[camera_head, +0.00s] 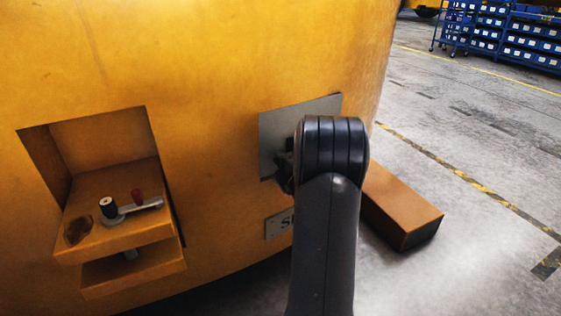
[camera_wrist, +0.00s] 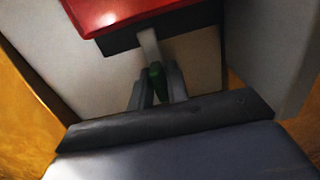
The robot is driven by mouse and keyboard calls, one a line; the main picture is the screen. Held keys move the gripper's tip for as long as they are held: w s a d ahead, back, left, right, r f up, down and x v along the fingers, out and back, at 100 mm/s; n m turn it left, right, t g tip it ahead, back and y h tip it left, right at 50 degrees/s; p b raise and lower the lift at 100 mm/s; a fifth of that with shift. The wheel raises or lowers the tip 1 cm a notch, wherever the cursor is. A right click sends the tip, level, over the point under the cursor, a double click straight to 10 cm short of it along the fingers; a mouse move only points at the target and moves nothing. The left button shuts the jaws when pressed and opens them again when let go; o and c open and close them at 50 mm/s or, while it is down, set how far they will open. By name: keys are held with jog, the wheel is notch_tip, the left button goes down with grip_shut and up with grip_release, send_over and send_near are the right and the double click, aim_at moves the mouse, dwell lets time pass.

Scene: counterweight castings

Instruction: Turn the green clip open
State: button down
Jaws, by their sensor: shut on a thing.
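The green clip (camera_wrist: 156,80) shows in the wrist view, between the two dark fingers of my gripper (camera_wrist: 157,84). My gripper is shut on it. A pale grey bar (camera_wrist: 149,48) stands just beyond the clip and runs up to the underside of a red block (camera_wrist: 150,12) with a dark lower edge. In the head view my arm hides the clip and most of my gripper, in front of a grey plate (camera_head: 279,124) on the yellow casting. How far the clip is turned cannot be told.
The yellow casting (camera_head: 215,60) fills the left of the head view. A brown block (camera_head: 405,205) lies on the floor at right. Blue shelving (camera_head: 530,40) stands far back.

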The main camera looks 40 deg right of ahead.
dwell(0.3)
jog(key=m+b, duration=0.1)
jog(key=m, duration=0.7)
jog(key=shift+m, duration=0.3)
jog(key=m+p, duration=0.1)
jog(key=m, duration=0.4)
jog(key=shift+p, duration=0.4)
jog(key=shift+m+p, duration=0.6)
jog(key=shift+m, duration=1.5)
jog(key=c, duration=1.5)
grip_release()
